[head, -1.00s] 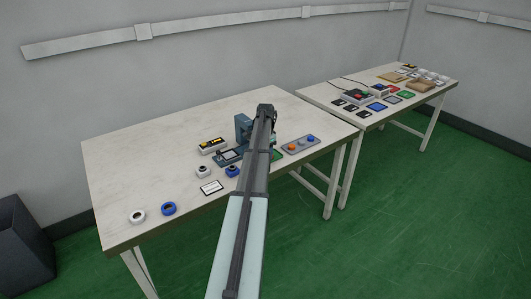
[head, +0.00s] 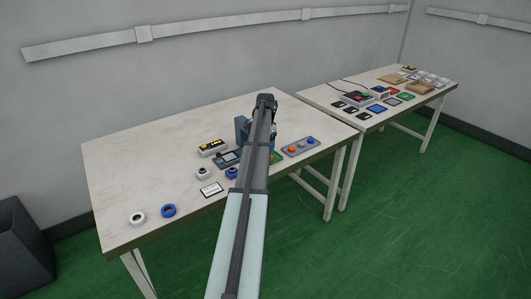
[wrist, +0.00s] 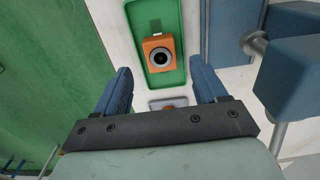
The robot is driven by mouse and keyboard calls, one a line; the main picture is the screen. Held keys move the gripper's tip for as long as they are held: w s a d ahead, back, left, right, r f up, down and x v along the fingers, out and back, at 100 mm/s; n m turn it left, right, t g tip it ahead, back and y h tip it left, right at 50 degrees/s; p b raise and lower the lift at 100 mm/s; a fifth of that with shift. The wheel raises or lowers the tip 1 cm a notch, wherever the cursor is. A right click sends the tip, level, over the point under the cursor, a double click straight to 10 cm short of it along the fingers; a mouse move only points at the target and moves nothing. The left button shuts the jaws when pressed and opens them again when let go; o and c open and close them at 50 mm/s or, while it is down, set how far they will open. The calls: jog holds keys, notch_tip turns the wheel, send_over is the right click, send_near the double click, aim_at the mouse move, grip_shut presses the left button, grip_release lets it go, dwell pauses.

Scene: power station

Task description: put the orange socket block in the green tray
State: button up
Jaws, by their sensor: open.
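The orange socket block (wrist: 158,55), with a round dark-centred socket on its face, sits inside the green tray (wrist: 178,16) in the wrist view. The tray's rim shows around the block. My gripper (wrist: 160,78) is open, its two blue fingers spread apart with nothing held between them. The block lies beyond the fingertips, clear of both. In the head view my arm hides most of the tray; only a green sliver (head: 278,156) shows to the right of my arm.
A grey panel with orange and blue knobs (head: 301,147) lies right of the tray. A blue-grey fixture (wrist: 297,62) with a round metal part stands close at right in the wrist view.

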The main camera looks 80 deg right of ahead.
notch_tip(320, 180, up, 7)
dwell(0.3)
jog(key=shift+f, duration=0.15)
dwell(0.4)
